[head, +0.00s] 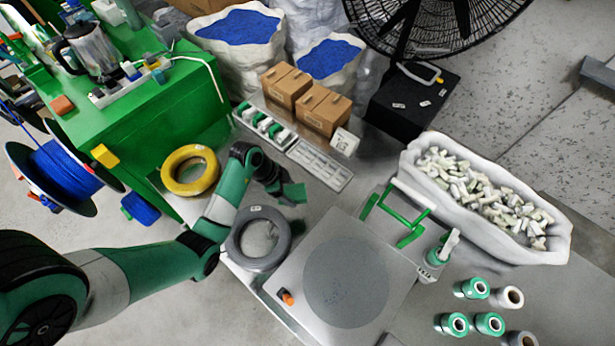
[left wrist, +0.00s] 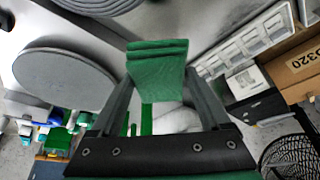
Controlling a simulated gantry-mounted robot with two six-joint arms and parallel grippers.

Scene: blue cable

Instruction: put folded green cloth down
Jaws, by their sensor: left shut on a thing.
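The folded green cloth (left wrist: 157,66) is between the fingertips of my left gripper (left wrist: 158,75) in the left wrist view. The gripper is shut on it. In the head view a small part of the green cloth (head: 295,193) shows at the tip of my left gripper (head: 284,188), over the grey table between the white slotted tray and the coil of grey cable. I cannot tell for sure whether the cloth touches the table. My right gripper is in neither view.
A grey cable coil (head: 258,238) and a yellow coil (head: 190,170) lie left of the gripper. A round grey turntable (head: 345,281) is at front. A slotted tray (head: 320,165), cardboard boxes (head: 325,109) and a green stand (head: 400,217) are nearby. Bare table lies right of the cloth.

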